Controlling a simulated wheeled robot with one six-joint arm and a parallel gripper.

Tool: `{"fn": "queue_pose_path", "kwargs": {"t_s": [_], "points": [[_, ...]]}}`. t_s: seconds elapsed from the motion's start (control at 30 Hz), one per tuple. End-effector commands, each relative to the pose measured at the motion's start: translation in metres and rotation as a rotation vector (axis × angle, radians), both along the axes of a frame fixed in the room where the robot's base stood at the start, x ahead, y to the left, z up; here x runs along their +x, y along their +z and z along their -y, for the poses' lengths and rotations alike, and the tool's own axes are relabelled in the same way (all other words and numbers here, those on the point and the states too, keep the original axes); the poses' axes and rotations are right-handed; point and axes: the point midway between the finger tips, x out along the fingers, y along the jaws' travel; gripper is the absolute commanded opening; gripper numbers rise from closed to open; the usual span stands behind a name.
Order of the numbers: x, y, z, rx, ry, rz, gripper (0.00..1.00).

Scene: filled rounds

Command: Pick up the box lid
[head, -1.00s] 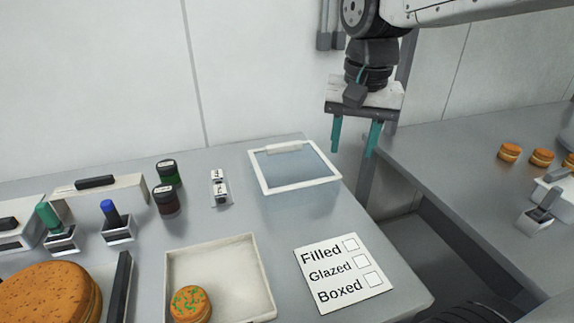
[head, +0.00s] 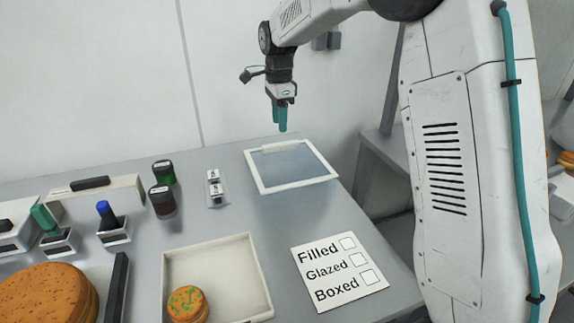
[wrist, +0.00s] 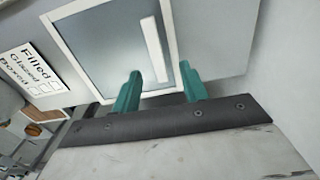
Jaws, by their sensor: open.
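The box lid (head: 262,184) is a clear pane in a white frame with a raised white bar handle along its back edge. It lies on the grey table near the back right corner. My gripper (head: 280,128) is open and empty, above and behind the lid's back edge in the head view. In the wrist view the two teal fingers of my gripper (wrist: 160,88) point over the lid (wrist: 172,15), and the lid's white handle (wrist: 151,50) lies ahead of them, between their lines. The fingers look apart from the lid.
A white tray (head: 254,270) with a sprinkled round (head: 187,303) stands in front. A card (head: 340,272) with check boxes lies to its right. Dark jars (head: 162,201), a small clear holder (head: 216,189) and stamps are left of the lid. The wall is close behind the table.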

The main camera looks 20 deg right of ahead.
Motion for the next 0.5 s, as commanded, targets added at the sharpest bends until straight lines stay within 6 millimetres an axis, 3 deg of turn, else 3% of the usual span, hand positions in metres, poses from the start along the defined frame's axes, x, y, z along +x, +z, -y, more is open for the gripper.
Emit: {"fn": "queue_pose_path", "kwargs": {"t_s": [0.5], "points": [[-0.006,-0.064,-0.001,-0.001,0.002,0.001,0.44]]}}
